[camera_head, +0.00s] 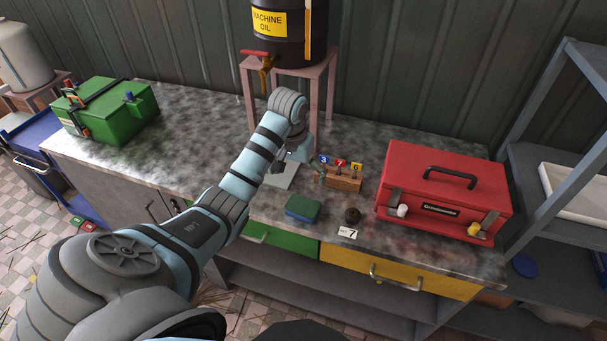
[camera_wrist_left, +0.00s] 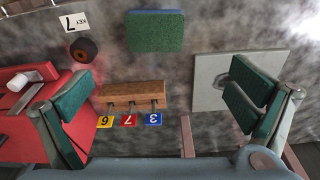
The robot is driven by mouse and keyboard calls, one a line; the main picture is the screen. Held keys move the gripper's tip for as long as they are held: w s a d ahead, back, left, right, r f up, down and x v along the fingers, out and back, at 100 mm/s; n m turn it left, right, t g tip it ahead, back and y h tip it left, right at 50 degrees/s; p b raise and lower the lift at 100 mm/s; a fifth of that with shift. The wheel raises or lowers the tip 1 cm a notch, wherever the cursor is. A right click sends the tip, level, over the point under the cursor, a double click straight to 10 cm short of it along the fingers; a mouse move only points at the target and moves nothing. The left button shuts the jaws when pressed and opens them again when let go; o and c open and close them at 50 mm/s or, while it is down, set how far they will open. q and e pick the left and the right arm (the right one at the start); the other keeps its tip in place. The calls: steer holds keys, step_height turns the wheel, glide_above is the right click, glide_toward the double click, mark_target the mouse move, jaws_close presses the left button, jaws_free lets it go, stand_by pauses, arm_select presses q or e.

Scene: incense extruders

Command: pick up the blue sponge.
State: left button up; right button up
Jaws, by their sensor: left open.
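The blue sponge (camera_head: 302,209) lies flat on the worktop near its front edge, with a green upper face. In the left wrist view the sponge (camera_wrist_left: 156,33) is at the top centre, with a blue strip along its upper side. My left gripper (camera_head: 302,167) points down over the worktop behind the sponge. Its two fingers (camera_wrist_left: 163,88) are spread wide in the left wrist view, with nothing held between them. The sponge is apart from both fingers. My right gripper is in neither view.
A wooden block with numbered key tags (camera_head: 343,180) stands right of the gripper. A pale plate (camera_head: 279,177) lies beside it. A dark ring (camera_head: 352,215) and a key 7 card (camera_head: 347,233) are right of the sponge. A red toolbox (camera_head: 440,190) stands farther right.

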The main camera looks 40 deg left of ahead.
mark_target(303, 205)
arm_select(q)
steer(key=f, duration=0.4)
steer(key=w+f+b, duration=0.1)
steer(key=f, duration=0.8)
steer(key=shift+w+d+b, duration=0.2)
steer(key=shift+d+b, duration=0.1)
steer(key=shift+b, duration=0.05)
steer(key=c, duration=0.7)
